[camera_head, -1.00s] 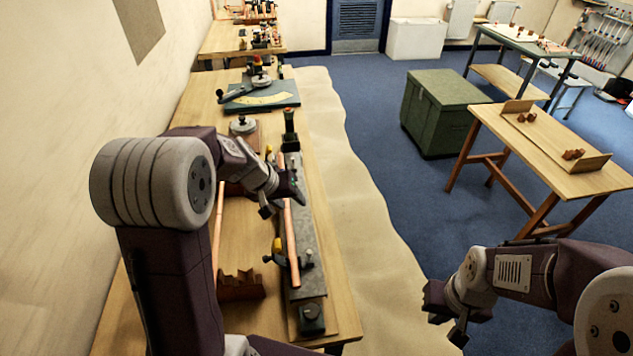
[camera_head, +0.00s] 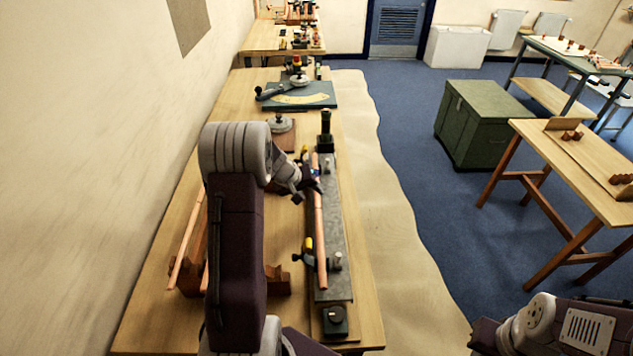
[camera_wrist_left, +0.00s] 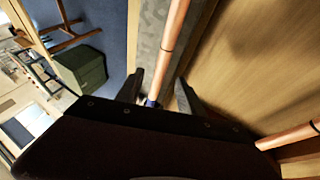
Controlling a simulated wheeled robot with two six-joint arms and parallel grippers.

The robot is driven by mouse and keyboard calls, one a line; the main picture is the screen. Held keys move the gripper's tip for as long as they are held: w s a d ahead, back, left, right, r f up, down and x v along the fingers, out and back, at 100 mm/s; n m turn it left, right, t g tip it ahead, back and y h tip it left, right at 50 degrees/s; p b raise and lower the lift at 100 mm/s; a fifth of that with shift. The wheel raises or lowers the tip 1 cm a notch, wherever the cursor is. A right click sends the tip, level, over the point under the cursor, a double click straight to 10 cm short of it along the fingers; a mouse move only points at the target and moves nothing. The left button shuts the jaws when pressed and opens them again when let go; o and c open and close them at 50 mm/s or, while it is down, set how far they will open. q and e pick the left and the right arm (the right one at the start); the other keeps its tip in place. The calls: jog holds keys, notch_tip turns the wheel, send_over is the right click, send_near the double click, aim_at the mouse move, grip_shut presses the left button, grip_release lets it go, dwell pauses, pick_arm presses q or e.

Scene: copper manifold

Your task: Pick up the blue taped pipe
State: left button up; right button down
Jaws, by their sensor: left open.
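The copper pipe (camera_head: 319,225) lies lengthwise along a grey metal bar (camera_head: 333,265) on the bench. A small blue patch of tape (camera_head: 315,173) shows near its far part, beside my left gripper (camera_head: 308,190). In the left wrist view, the pipe (camera_wrist_left: 172,35) runs down between the open fingers of my left gripper (camera_wrist_left: 162,92), with a blue bit (camera_wrist_left: 150,102) near the palm. The fingers stand apart on either side of it; contact cannot be told. My right gripper (camera_head: 484,335) is at the bottom right, partly cut off, its jaws unclear.
Another copper pipe (camera_head: 188,238) rests at the left in a wooden rack (camera_head: 277,281). A yellow-tipped clamp (camera_head: 307,250) stands close by the pipe. A protractor plate (camera_head: 300,96) lies farther back. The green chest (camera_head: 485,125) stands on the floor at right.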

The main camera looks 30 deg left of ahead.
aim_at(316, 200)
pick_arm(q)
jog(key=x, duration=0.4)
jog(key=shift+s+d+f, duration=0.15)
jog(key=shift+s+f, duration=0.05)
jog(key=shift+s, duration=0.15)
jog(key=shift+w+f, duration=0.35)
jog(key=shift+f, duration=0.05)
jog(key=shift+s, duration=0.1)
grip_shut()
dwell(0.5)
